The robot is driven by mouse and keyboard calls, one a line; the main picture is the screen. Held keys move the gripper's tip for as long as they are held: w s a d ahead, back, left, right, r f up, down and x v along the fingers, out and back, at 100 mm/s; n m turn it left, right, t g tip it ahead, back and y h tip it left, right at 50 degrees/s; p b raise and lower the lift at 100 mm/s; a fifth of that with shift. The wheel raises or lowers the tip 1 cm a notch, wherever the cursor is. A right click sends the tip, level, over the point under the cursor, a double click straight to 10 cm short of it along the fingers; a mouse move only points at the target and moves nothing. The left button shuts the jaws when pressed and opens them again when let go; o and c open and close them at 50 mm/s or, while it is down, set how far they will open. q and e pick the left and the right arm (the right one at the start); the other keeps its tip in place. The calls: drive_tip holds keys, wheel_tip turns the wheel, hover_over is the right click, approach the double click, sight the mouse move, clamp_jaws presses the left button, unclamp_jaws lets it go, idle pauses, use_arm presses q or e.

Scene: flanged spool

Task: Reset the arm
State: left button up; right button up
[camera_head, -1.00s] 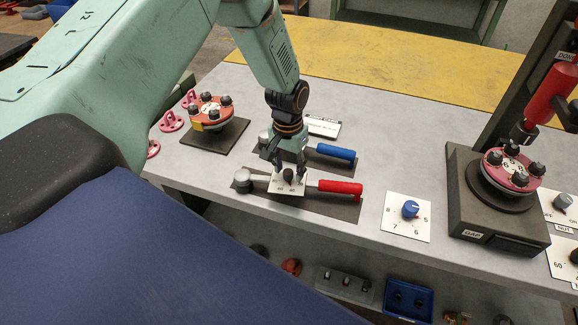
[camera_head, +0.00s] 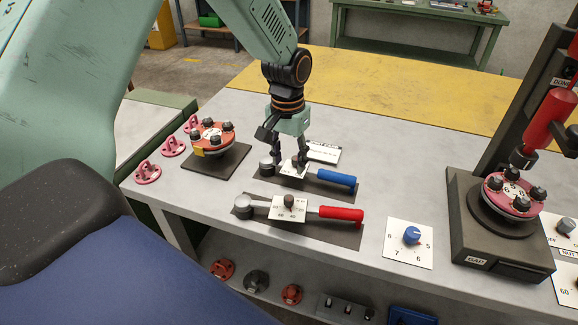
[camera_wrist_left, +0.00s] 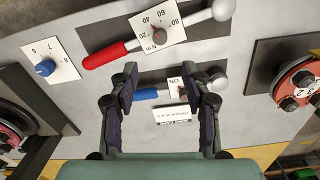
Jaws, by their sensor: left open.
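My left gripper (camera_head: 289,165) is open and points down above the blue-handled lever tool (camera_head: 336,178), with nothing between its fingers. A red-handled torque tool (camera_head: 340,213) with a numbered dial plate (camera_head: 289,207) lies on a dark mat nearer the front edge, apart from the gripper. My right gripper is not in view.
A red flanged spool (camera_head: 212,138) sits on a dark plate at left, with pink hooked parts (camera_head: 147,172) beside it. A blue knob (camera_head: 412,235) is on the bench at right. A press (camera_head: 500,228) holding another red flange stands far right. Shelf parts lie below.

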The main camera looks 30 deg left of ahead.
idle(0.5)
use_arm(q)
drive_tip(key=s+d+f, duration=0.5)
drive_tip(key=s+f, duration=0.3)
drive_tip(key=f, duration=0.2)
drive_tip(key=s+d+f, duration=0.2)
drive_tip(key=s+f, duration=0.3)
drive_tip(key=s, duration=0.7)
drive_tip(key=s+d+f, duration=0.1)
drive_tip(key=s+f, duration=0.4)
drive_tip(key=s, duration=0.8)
wheel_tip(320, 180, down, 18)
drive_tip(key=b, duration=1.9)
drive_tip(key=shift+w+d+r, duration=0.15)
drive_tip(key=shift+w+d, duration=0.05)
drive_tip(key=shift+w, duration=0.25)
drive_tip(key=shift+r, duration=0.1)
